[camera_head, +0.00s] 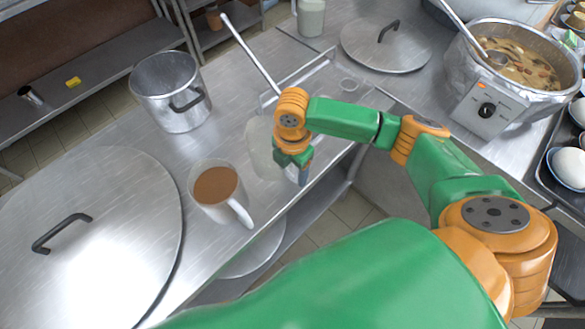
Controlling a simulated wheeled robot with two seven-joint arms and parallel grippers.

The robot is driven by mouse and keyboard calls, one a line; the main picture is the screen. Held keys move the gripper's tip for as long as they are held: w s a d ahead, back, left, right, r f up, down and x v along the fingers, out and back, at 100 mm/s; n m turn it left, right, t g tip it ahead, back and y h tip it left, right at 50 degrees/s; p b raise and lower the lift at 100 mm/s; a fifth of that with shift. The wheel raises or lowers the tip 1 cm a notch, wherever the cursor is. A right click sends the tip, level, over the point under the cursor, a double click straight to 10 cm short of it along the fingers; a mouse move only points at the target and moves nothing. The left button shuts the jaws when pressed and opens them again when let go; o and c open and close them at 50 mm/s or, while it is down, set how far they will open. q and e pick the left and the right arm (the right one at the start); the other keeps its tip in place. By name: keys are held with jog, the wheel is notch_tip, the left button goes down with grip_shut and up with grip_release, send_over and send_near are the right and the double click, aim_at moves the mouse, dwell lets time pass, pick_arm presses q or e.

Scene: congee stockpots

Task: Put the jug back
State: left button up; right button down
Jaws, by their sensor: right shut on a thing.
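My right gripper (303,174) is over the steel counter, pointing down. It is shut at the right side of a pale, see-through jug (261,150), seemingly on its handle; the fingers and wrist hide the grip. I cannot tell whether the jug's base touches the counter. A white jug-like cup (207,207) of brown liquid stands upright to the left and nearer, its handle towards the lower right. My left gripper is not in view.
A steel stockpot (172,105) and a large round lid (110,215) lie to the left. A clear tray (318,68) with a long-handled utensil (250,55) is behind my wrist. A heated congee pot (515,65) with a ladle stands right. Another lid (385,50) lies at the back.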

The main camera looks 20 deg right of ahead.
jog(key=shift+f, duration=0.2)
jog(key=shift+c, duration=0.4)
grip_release()
jog(key=shift+r, duration=0.1)
notch_tip(320, 180, up, 12)
jog(key=shift+w+r, duration=0.1)
